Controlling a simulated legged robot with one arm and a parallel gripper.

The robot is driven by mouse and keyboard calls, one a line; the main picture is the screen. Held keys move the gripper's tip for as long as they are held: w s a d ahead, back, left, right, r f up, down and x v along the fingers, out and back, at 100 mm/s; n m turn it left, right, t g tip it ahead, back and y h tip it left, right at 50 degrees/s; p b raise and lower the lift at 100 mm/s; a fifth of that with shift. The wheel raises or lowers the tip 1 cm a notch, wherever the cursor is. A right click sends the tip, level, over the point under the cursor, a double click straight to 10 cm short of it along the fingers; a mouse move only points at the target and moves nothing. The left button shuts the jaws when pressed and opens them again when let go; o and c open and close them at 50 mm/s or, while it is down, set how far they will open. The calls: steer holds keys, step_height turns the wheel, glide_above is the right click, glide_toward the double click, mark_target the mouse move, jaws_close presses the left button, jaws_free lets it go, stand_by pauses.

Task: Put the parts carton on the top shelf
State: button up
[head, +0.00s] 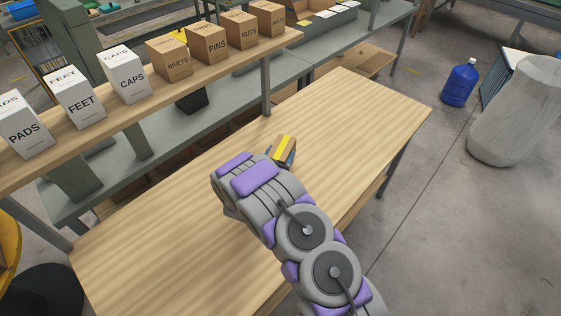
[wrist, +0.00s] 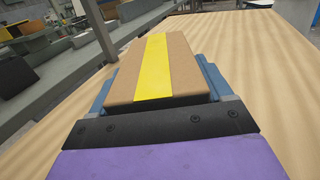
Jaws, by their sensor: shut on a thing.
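The parts carton (head: 284,147) is a brown box with a yellow stripe. My gripper (head: 281,157) is shut on it, mostly hidden behind my own arm in the head view. In the wrist view the carton (wrist: 130,75) lies between the two blue fingers (wrist: 158,85). It is over the wooden bench top (head: 330,120); I cannot tell whether it touches the wood. The top shelf (head: 100,127) is a wooden board raised along the bench's back edge, to the left of my gripper. It bears a row of labelled cartons.
White cartons PADS (head: 27,132), FEET (head: 80,104) and CAPS (head: 128,80) stand apart with gaps between them. Brown cartons RIVETS (head: 169,62), PINS (head: 207,45) and others stand farther along. A shelf post (head: 266,88) rises from the bench. The bench top is otherwise clear.

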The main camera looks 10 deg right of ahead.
steer(key=shift+w+d+f+b, duration=0.15)
steer(key=shift+f+b, duration=0.15)
steer(key=shift+f, duration=0.6)
steer(key=shift+w+d+f+b, duration=0.1)
steer(key=shift+f+b, duration=0.15)
steer(key=shift+f, duration=0.65)
steer(key=o, duration=1.2)
steer(key=shift+o, duration=0.2)
